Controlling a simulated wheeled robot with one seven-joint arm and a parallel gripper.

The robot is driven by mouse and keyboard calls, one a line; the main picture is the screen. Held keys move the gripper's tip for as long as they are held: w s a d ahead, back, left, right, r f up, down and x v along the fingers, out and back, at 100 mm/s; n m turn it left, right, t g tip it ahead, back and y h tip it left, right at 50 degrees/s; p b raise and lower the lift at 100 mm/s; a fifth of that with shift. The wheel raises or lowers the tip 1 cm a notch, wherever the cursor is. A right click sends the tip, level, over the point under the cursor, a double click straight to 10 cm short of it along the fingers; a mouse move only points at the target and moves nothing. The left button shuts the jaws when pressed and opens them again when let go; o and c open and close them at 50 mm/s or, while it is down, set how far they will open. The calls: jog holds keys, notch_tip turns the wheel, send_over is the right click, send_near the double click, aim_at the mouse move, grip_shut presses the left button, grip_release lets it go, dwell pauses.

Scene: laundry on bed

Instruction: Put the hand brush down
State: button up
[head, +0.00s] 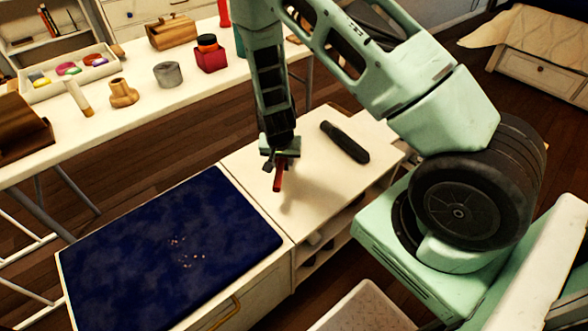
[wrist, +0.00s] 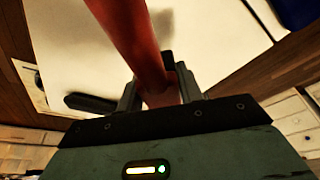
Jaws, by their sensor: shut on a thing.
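My gripper (head: 274,164) is above the white cabinet top (head: 235,160), shut on a slim red-brown handle (head: 278,176), which I take to be the hand brush. In the wrist view the handle (wrist: 134,40) runs between the two fingers (wrist: 157,92) and out past the top edge. The brush hangs tilted in the head view, its lower end near the cabinet top with a shadow beside it. I cannot tell whether it touches. Its bristles are not visible in either view.
A dark cylindrical object (head: 344,142) lies on the cabinet top, right of my gripper. A dark blue pad (head: 130,260) with several small crumbs adjoins on the left. A long white table (head: 130,130) with boxes and jars stands behind. The cabinet top's front is clear.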

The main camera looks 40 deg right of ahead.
aim_at(284, 182)
notch_tip(284, 182, down, 8)
jog(key=shift+f+b, duration=0.2)
jog(key=shift+b, duration=0.25)
